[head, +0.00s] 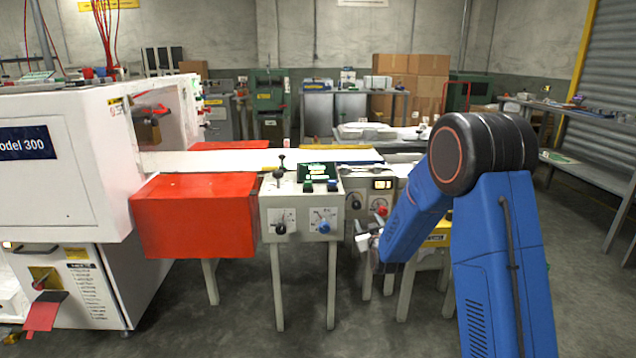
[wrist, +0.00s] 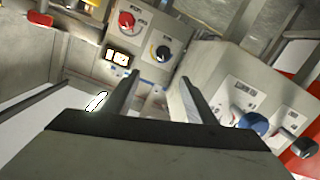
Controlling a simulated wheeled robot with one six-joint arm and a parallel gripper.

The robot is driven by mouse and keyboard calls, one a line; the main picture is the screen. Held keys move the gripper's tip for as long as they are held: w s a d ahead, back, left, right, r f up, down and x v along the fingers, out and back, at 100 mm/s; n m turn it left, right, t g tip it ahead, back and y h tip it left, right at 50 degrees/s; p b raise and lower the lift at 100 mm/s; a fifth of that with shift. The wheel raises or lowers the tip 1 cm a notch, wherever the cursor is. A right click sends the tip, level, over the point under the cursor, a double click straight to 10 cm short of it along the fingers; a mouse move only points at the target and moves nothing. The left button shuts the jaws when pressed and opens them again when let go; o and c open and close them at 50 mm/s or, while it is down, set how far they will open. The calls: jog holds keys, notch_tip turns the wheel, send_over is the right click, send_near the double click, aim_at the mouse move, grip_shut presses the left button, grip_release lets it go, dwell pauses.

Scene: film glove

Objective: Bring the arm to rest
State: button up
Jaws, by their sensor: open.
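My blue arm (head: 500,255) stands at the right of the head view, bent at a dark elbow joint, with its forearm slanting down to the left. My gripper (head: 366,238) is partly hidden at the forearm's end, in front of the machine's control boxes. In the wrist view my gripper (wrist: 160,88) shows two dark fingers spread apart with nothing between them. Beyond the fingers are a panel with a red knob (wrist: 127,20) and a black-and-yellow dial (wrist: 163,53). A second panel with a blue knob (wrist: 250,122) is at the right.
A control box (head: 300,208) with levers stands left of my gripper, beside a red cover (head: 195,215). A large white machine (head: 60,180) fills the left. A grey bench (head: 595,170) runs along the right wall. Open floor (head: 590,300) lies right of my arm.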

jog(key=s+d+r+m+g, duration=0.1)
jog(key=s+d+r+g, duration=0.15)
jog(key=s+r, duration=0.7)
jog(key=s+d+r+g, duration=0.15)
jog(key=s+g, duration=0.25)
jog(key=s, duration=1.2)
jog(key=s+d+f+m+g, duration=0.1)
jog(key=s+g, duration=0.4)
jog(key=s, duration=2.9)
jog(key=shift+s+d+f+m+g, duration=0.15)
jog(key=shift+d+f+m+g, duration=0.2)
jog(key=shift+m, duration=0.35)
jog(key=shift+r, duration=0.1)
grip_shut()
